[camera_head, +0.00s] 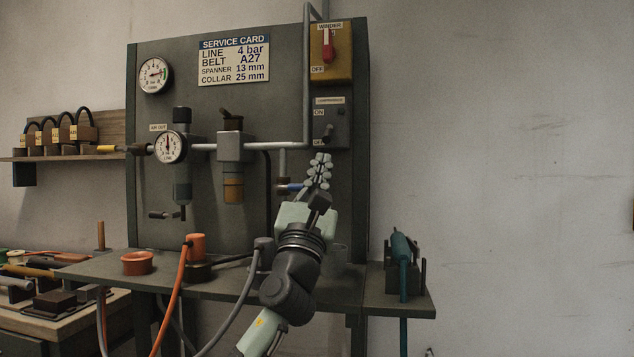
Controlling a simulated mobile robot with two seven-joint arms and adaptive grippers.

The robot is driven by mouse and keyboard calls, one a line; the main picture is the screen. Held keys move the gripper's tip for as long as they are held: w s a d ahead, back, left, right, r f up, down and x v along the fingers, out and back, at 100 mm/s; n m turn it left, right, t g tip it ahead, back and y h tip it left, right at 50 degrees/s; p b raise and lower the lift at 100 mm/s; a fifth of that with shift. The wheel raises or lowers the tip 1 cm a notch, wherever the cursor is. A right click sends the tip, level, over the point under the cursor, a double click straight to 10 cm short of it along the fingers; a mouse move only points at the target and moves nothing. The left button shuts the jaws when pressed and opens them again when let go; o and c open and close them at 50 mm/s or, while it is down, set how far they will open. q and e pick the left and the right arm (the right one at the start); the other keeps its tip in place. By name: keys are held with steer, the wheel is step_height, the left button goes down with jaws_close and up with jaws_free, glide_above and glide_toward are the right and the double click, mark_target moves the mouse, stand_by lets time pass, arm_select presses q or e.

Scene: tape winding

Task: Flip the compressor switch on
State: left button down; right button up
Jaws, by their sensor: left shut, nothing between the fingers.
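The compressor switch (331,122) is a dark grey box on the right part of the panel, with ON marked above OFF. Its small dark lever seems to point down toward OFF, though it is too small to be sure. My left gripper (320,158) is shut and empty, with its fingertips pointing up just below the box, near the OFF label. I cannot tell whether it touches the box. My right gripper is not in view.
A yellow winder switch box (330,55) with a red lever sits directly above. A grey pipe (306,80) runs down left of both boxes. A blue-handled valve (293,187) is close left of my gripper. The wall to the right is clear.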

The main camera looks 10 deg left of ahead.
mark_target(328, 135)
arm_select(q)
steer(key=x, duration=0.3)
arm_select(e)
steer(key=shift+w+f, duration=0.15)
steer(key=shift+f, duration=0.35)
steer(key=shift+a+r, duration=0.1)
arm_select(q)
steer(key=shift+s, duration=0.15)
